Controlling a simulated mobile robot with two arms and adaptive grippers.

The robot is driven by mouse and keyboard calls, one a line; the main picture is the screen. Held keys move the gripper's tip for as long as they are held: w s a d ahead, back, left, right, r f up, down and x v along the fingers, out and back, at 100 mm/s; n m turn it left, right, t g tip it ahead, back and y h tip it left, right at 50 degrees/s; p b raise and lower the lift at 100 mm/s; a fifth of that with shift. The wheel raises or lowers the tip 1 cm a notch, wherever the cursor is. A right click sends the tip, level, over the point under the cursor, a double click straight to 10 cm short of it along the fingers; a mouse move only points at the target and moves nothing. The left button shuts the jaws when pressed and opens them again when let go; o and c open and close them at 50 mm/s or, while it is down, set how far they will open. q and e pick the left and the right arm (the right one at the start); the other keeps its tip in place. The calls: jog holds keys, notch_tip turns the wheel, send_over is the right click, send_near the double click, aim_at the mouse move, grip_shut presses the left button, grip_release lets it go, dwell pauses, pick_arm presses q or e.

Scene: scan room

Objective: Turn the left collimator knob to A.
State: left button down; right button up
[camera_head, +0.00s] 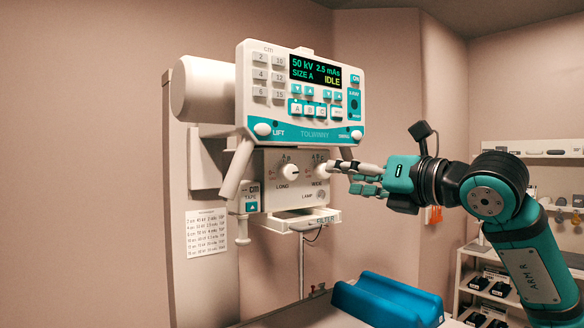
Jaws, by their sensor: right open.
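The left collimator knob (290,172), white and round, sits above the LONG label on the white collimator box (270,205) under the control panel. Letters ring it; the upper ones look like A and B, the others are too small to read. Its dark pointer mark seems to face right. The right knob (321,171), above the WIDE label, is partly covered by my right fingers. My right gripper (341,176) is open, its fingertips at or just in front of the right knob, to the right of the left knob. I cannot tell whether they touch. My left gripper is out of view.
The control panel (300,135) overhangs the knobs; its display shows 50 kV, 2.5 mAs, SIZE A and IDLE. A handle (236,168) slants down left of the box. A tray (302,221) juts out below. A blue cradle (385,300) lies lower right; shelves stand far right.

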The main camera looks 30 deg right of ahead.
jog(key=p, duration=0.2)
send_near(292, 174)
jog(key=w+p, duration=0.1)
jog(key=w, duration=0.1)
jog(key=w+p, duration=0.1)
jog(key=w, duration=0.1)
jog(key=w+p, duration=0.1)
jog(key=w, duration=0.1)
jog(key=shift+w+a+r, duration=0.2)
jog(key=shift+w+a, duration=0.15)
jog(key=shift+a, duration=0.05)
jog(key=shift+w+p, duration=0.35)
jog(key=shift+w, duration=0.7)
jog(key=shift+w+a+f, duration=0.1)
jog(key=shift+w+f, duration=0.05)
jog(key=shift+w, duration=0.45)
jog(key=shift+s, duration=0.1)
jog(key=shift+c, duration=0.8)
jog(key=c, duration=1)
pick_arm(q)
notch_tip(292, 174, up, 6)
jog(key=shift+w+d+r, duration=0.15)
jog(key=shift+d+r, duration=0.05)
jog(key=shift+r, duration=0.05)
